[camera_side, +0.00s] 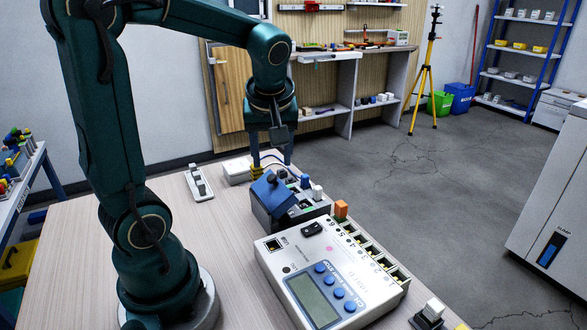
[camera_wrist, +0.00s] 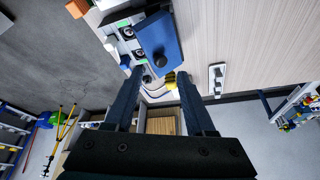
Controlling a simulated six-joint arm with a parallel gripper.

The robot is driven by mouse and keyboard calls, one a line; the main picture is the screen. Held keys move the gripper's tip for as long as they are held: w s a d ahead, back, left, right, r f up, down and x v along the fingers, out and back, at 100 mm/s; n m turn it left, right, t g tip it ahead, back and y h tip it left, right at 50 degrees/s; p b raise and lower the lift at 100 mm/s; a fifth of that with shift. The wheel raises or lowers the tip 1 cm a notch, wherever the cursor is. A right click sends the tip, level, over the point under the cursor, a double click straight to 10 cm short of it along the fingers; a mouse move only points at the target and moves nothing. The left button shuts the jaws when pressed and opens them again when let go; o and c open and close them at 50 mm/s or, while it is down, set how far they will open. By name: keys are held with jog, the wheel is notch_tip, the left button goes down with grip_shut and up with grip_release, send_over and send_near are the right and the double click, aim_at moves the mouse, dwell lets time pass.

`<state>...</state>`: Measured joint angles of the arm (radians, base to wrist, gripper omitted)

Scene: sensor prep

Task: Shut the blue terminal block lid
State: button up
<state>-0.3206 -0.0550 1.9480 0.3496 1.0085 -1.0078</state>
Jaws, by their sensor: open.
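The blue lid (camera_side: 274,195) stands tilted up on the grey terminal block (camera_side: 296,219), so it is open. In the wrist view the lid (camera_wrist: 163,38) is a blue plate with a dark round knob (camera_wrist: 160,61) near its edge. My gripper (camera_side: 272,165) points down just behind and above the lid. In the wrist view my gripper (camera_wrist: 159,76) has its two fingers wide apart with nothing held between them. The lid's knob appears near the gap between the fingertips. Whether a finger touches the lid I cannot tell.
A white meter (camera_side: 335,275) with blue buttons stands in front of the block. An orange piece (camera_side: 341,209) stands at the meter's back corner. A white switch (camera_side: 199,183) lies to the left. Yellow-banded cables (camera_side: 257,171) run close behind the lid.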

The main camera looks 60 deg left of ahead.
aim_at(272, 177)
jog(key=shift+x, duration=2.5)
jog(key=shift+s, duration=0.1)
jog(key=shift+c, duration=0.3)
grip_shut()
